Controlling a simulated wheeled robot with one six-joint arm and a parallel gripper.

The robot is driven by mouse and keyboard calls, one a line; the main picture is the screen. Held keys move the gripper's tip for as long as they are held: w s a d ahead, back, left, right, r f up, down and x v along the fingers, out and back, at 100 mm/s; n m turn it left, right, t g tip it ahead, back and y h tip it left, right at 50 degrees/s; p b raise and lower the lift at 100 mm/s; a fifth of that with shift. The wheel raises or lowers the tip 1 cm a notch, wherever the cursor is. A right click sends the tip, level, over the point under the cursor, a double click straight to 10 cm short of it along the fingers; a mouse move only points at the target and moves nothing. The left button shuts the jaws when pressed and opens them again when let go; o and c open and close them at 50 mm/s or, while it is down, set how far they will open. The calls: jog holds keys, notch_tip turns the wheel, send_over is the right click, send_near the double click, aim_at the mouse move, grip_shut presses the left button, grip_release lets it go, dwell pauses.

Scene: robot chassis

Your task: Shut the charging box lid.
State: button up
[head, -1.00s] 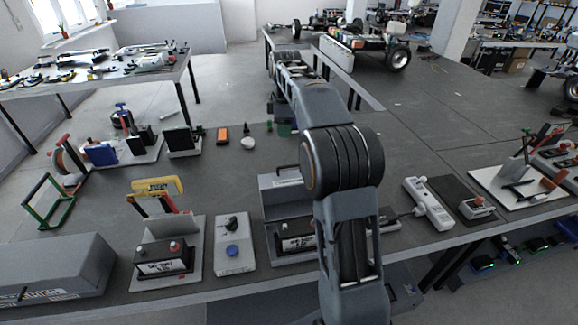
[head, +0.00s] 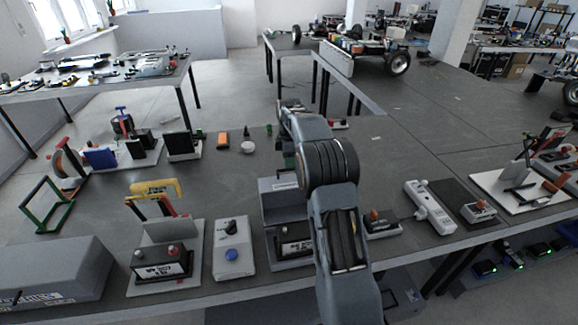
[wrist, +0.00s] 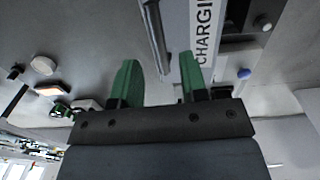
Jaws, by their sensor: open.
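The charging box (head: 268,247) is a grey box near the front edge of the bench, left of my arm. Its lid (head: 280,203) stands raised at the back, and a black battery-like block (head: 296,240) shows in front of it. My arm hides the box's right part. In the wrist view, a white strip reading "CHARGI" (wrist: 204,32) and a grey bar (wrist: 155,36) lie just beyond my fingertips. My gripper (wrist: 161,78) has green fingers spread apart with nothing between them. In the head view it is behind the lid, mostly hidden by my arm.
A battery stand (head: 160,262) is farther left. A white power strip (head: 430,208) lies right of my arm. The bench behind the lid is mostly clear.

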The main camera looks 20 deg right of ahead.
jog(key=shift+f, duration=1.75)
grip_shut()
